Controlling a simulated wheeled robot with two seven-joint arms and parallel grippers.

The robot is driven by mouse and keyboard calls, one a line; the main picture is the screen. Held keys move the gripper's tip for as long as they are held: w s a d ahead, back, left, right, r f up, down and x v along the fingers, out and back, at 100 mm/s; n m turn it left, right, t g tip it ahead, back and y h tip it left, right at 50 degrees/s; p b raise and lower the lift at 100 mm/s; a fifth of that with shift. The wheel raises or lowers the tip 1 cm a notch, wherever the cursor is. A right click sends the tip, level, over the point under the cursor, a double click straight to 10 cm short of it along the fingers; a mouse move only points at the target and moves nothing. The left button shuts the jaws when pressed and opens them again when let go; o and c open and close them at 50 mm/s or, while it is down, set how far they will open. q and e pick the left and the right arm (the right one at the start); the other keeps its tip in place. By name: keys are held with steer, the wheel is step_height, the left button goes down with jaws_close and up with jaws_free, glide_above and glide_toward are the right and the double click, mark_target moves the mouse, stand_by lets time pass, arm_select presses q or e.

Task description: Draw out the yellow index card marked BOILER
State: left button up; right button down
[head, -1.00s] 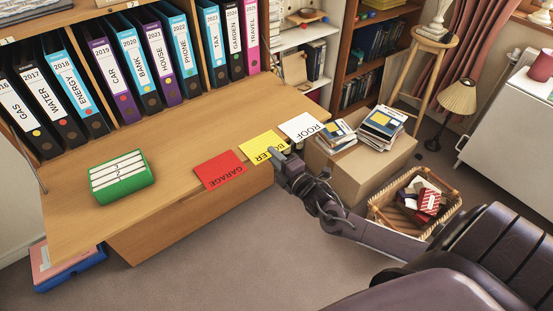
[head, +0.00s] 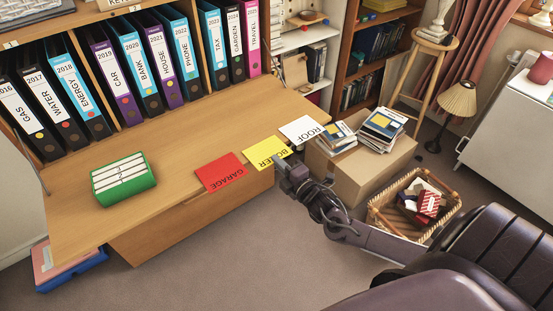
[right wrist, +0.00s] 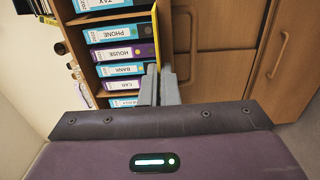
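The yellow card marked BOILER (head: 264,150) lies flat at the front edge of the desk, between the red GARAGE card (head: 221,172) and the white ROOF card (head: 302,129). My right gripper (head: 281,163) is at the card's near edge, by the desk front. In the right wrist view the two fingers (right wrist: 160,78) stand close together with a narrow gap. The yellow card (right wrist: 157,35) shows there as a thin edge-on strip in line with the gap. Whether the fingertips press on it cannot be told. My left gripper is not in view.
A green box with white labels (head: 123,180) sits on the left of the desk (head: 190,140). Upright binders line the shelf behind. A cardboard box (head: 362,171) with books stands right of the desk, and a wicker basket (head: 452,213) is on the floor.

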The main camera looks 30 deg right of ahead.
steer(key=shift+s+d+p, duration=0.2)
steer(key=shift+s+p, duration=1)
steer(key=shift+s, duration=1.1)
